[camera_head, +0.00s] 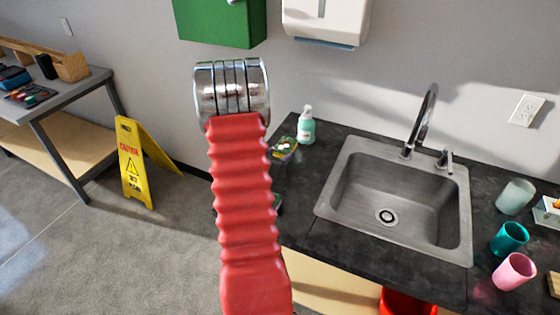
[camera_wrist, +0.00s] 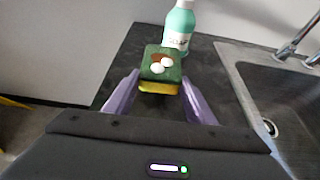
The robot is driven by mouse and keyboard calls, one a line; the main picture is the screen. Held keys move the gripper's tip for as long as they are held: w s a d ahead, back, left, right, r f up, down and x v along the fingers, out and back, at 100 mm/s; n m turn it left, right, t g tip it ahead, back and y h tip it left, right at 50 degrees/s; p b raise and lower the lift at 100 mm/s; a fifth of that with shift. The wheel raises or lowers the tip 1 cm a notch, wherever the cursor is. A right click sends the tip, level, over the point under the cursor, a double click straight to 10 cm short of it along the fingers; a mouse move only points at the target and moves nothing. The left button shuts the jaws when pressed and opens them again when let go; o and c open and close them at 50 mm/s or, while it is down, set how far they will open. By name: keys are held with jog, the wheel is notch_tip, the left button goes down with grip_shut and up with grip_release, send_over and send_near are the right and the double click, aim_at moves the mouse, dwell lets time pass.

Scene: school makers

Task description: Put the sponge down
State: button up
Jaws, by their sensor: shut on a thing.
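The sponge (camera_wrist: 159,78) is green on top with a yellow lower layer. White blobs and a brown patch show on its top. It sits between the two purple fingers of my gripper (camera_wrist: 160,84), which is shut on it. In the head view the sponge (camera_head: 284,147) appears near the left end of the dark countertop (camera_head: 325,253), just in front of the soap bottle (camera_head: 306,126). I cannot tell whether its underside touches the counter. My red arm hides most of my gripper in the head view.
A steel sink (camera_head: 342,200) with a faucet (camera_head: 424,115) lies right of the sponge. A grey cup (camera_head: 515,196), teal cup (camera_head: 509,238) and pink cup (camera_head: 513,271) stand right of the sink. A yellow caution sign (camera_head: 133,165) stands on the floor at left.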

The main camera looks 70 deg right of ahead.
jog(key=shift+f, duration=1.85)
jog(key=shift+f, duration=0.1)
jog(key=o, duration=0.8)
jog(key=shift+o, duration=0.2)
jog(key=shift+a+r, duration=0.35)
jog(key=shift+a, duration=0.15)
jog(key=v, duration=1.1)
